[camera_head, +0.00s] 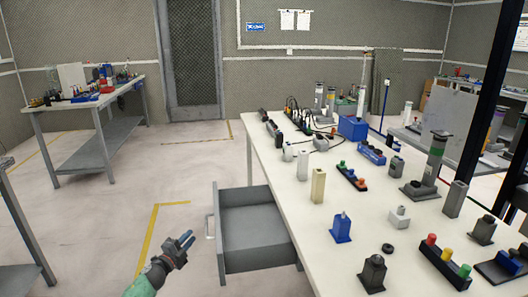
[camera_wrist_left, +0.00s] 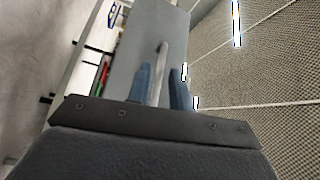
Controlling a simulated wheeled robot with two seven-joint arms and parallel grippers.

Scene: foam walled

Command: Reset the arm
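My left gripper (camera_head: 187,237) shows low in the head view, just left of the pulled-out grey drawer (camera_head: 262,262) under the long white-topped table. Its blue fingers stand apart, also in the left wrist view (camera_wrist_left: 161,85). The drawer's pale bar handle (camera_head: 210,226) is to the right of the fingertips in the head view. In the wrist view the handle (camera_wrist_left: 161,65) lines up with the gap between the fingers, in front of the grey drawer front (camera_wrist_left: 150,35). I see no contact with it. The drawer looks empty inside. My right gripper is not in view.
The long table (camera_head: 300,215) carries blocks, a blue part (camera_head: 341,229), button strips (camera_head: 445,262) and several other parts. A grey workbench (camera_head: 85,105) stands at the back left. Open floor (camera_head: 120,215) lies left of the drawer. A dark post (camera_head: 490,90) rises at the right.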

